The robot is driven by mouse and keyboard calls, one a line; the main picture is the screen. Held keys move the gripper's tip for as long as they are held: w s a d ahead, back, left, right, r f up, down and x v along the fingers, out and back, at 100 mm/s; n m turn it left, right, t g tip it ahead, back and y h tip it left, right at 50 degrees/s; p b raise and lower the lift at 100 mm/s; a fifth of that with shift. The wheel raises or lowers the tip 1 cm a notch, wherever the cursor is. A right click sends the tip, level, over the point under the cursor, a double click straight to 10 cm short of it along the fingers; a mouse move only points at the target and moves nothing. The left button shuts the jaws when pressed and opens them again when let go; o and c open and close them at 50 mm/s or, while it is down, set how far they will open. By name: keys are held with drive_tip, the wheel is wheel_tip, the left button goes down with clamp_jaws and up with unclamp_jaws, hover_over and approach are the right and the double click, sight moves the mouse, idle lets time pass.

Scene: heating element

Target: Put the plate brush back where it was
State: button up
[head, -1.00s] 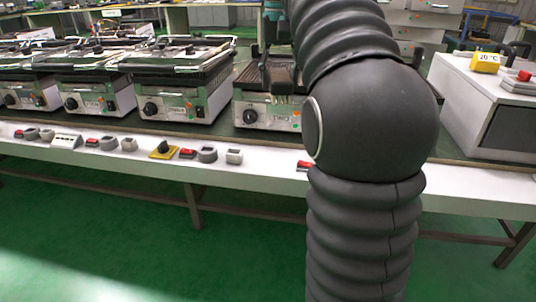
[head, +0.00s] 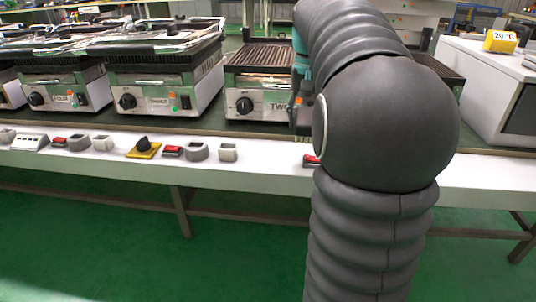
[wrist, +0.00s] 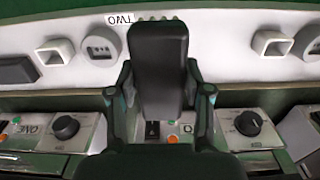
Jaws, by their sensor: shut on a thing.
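In the wrist view my gripper (wrist: 158,80) is shut on a dark block-like thing, which I take to be the plate brush (wrist: 158,45). The brush stands between the two fingers and covers part of the bench edge and a grill front. In the head view my arm hides most of the gripper; a dark, narrow part, perhaps the brush or a finger (head: 303,118), shows in front of the grill marked TWO (head: 250,104).
Several contact grills, one of them closed (head: 160,70), line the bench to the left. A white cabinet (head: 480,70) with a yellow 20 °C block (head: 500,41) stands right.

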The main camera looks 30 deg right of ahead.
drive_tip(key=w+a+f, duration=0.1)
drive_tip(key=w+f, duration=0.1)
drive_tip(key=w, duration=0.1)
drive_tip(key=w+a+f, duration=0.2)
drive_tip(key=w, duration=0.1)
drive_tip(key=w+a+f+b, duration=0.1)
drive_tip(key=w+f, duration=0.1)
drive_tip(key=w, duration=0.1)
drive_tip(key=shift+w+a+f, duration=0.15)
drive_tip(key=shift+w+a, duration=0.15)
drive_tip(key=shift+a, duration=0.1)
drive_tip(key=shift+f+b, duration=0.45)
drive_tip(key=shift+f, duration=1.6)
drive_tip(key=shift+f, duration=0.1)
drive_tip(key=o, duration=1.1)
